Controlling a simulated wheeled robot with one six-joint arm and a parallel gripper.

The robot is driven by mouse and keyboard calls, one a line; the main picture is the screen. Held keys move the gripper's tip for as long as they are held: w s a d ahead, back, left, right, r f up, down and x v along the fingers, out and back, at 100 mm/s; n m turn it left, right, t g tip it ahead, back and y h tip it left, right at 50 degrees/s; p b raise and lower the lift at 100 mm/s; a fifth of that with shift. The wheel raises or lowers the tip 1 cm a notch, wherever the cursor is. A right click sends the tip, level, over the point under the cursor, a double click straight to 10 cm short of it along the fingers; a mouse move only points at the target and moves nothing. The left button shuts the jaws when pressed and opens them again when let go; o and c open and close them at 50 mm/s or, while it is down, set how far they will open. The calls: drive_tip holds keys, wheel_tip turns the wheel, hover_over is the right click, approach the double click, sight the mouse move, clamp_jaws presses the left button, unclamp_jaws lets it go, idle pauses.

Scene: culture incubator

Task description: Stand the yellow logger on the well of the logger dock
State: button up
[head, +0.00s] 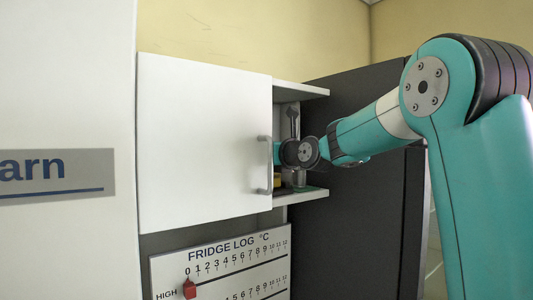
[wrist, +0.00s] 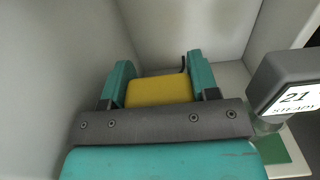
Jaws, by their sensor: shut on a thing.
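The yellow logger (wrist: 158,91) is between the teal fingers of my gripper (wrist: 161,82) in the wrist view, and the gripper is shut on it. A thin black hooked piece rises behind the logger's right side. In the head view my gripper (head: 278,154) reaches into the white cabinet beside the door edge, and a small patch of the yellow logger (head: 277,182) shows below it. The logger's underside is hidden, so I cannot tell whether it touches the shelf. I cannot make out the logger dock or its well.
A grey display unit (wrist: 288,82) reading 21 stands close right of my gripper, by a green patch (wrist: 279,149) on the floor. The cabinet door (head: 205,140) with its handle (head: 264,165) covers the cabinet's left part. Pale walls stand left and behind.

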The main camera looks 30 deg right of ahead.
drive_tip(key=shift+f, duration=0.1)
drive_tip(key=shift+f, duration=0.1)
drive_tip(key=o, duration=1)
drive_tip(key=shift+s+r, duration=0.15)
drive_tip(key=shift+r, duration=0.05)
drive_tip(key=s+b, duration=0.2)
drive_tip(key=s, duration=0.4)
drive_tip(key=s+b, duration=0.3)
drive_tip(key=s, duration=0.2)
drive_tip(key=shift+s+d+b, duration=0.2)
drive_tip(key=shift+s+b, duration=0.15)
drive_tip(key=shift+s, duration=0.05)
